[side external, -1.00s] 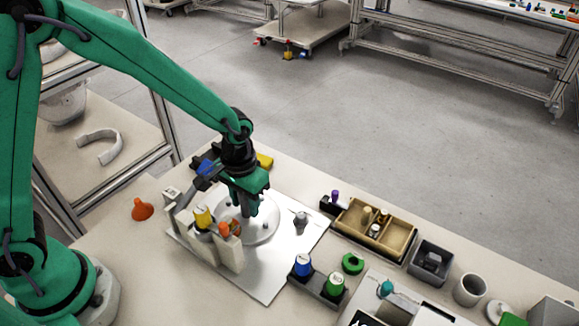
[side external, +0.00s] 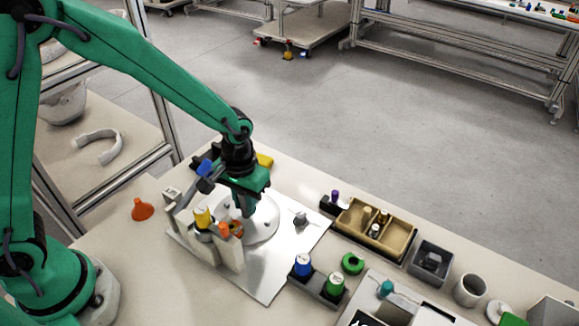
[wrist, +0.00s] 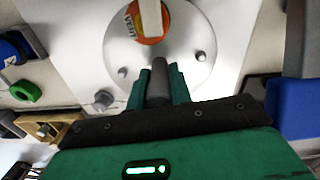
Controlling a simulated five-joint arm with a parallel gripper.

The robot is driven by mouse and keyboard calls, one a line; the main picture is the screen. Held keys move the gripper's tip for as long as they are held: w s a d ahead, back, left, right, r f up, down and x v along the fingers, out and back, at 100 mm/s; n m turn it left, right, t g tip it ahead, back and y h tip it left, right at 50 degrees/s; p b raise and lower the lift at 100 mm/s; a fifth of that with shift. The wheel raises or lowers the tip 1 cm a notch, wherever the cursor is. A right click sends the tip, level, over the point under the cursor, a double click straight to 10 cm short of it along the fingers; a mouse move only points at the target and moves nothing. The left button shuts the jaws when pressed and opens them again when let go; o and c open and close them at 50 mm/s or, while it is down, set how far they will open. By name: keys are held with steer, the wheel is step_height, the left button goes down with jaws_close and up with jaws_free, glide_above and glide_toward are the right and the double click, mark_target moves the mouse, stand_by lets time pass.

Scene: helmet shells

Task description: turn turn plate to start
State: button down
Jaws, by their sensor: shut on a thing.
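The turn plate (side external: 262,229) is a round pale metal disc on a square silver base plate (side external: 262,282). In the wrist view the turn plate (wrist: 183,78) carries short pegs (wrist: 202,57) and a round orange label lies at its far side under a cream bar (wrist: 151,18). My gripper (wrist: 159,88) is over the disc, its green fingers shut on a dark grey upright post (wrist: 159,70). The side view shows my gripper (side external: 246,210) pointing down at the disc and partly hiding it. The post's foot is hidden.
Cream uprights (side external: 231,254) with yellow and orange knobs stand close at the disc's near left. A silver knob (side external: 300,219) sits right of it. Blue and green capped holders (side external: 303,264), a green ring (side external: 352,263) and a tan divided tray (side external: 402,243) are further right.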

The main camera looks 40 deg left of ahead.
steer(key=shift+n, duration=2.2)
steer(key=shift+a+n, duration=0.1)
steer(key=shift+n, duration=5.9)
steer(key=c, duration=1.3)
jaws_free()
steer(key=shift+o, duration=0.2)
steer(key=shift+r, duration=0.1)
steer(key=shift+r, duration=3.85)
